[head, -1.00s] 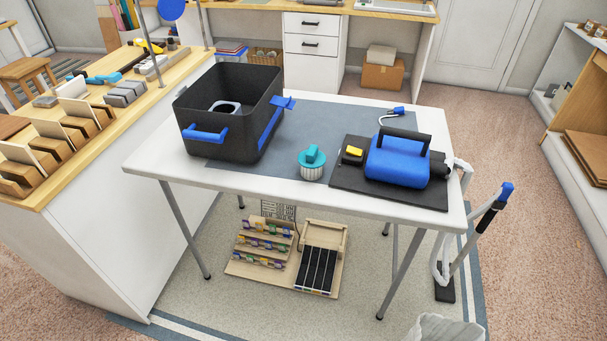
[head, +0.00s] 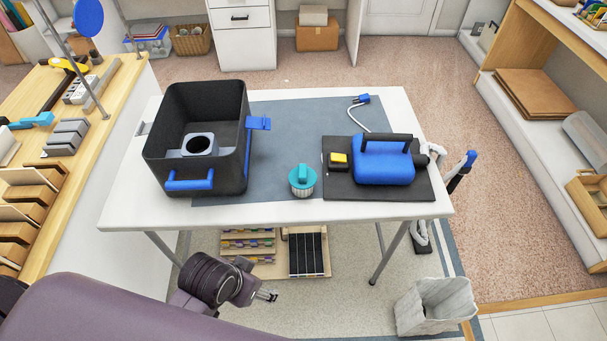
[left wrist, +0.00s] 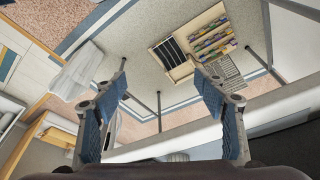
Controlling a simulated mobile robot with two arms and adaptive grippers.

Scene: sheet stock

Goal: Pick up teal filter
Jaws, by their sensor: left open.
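The teal filter (head: 302,180) stands upright near the front edge of the white table, on the edge of the grey mat, with a teal top and handle over a pale ribbed body. My left gripper (head: 268,296) is low in front of the table, apart from the filter and nearer to me. In the left wrist view my left gripper (left wrist: 165,95) has its two blue-padded fingers spread wide with nothing between them. My right gripper is in neither view.
A black bin (head: 200,95) with blue handles stands left of the filter. A blue machine (head: 384,168) on a black board stands to its right. The white table (head: 130,205) has a clear front strip. A wastebasket (head: 435,306) is on the floor at right.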

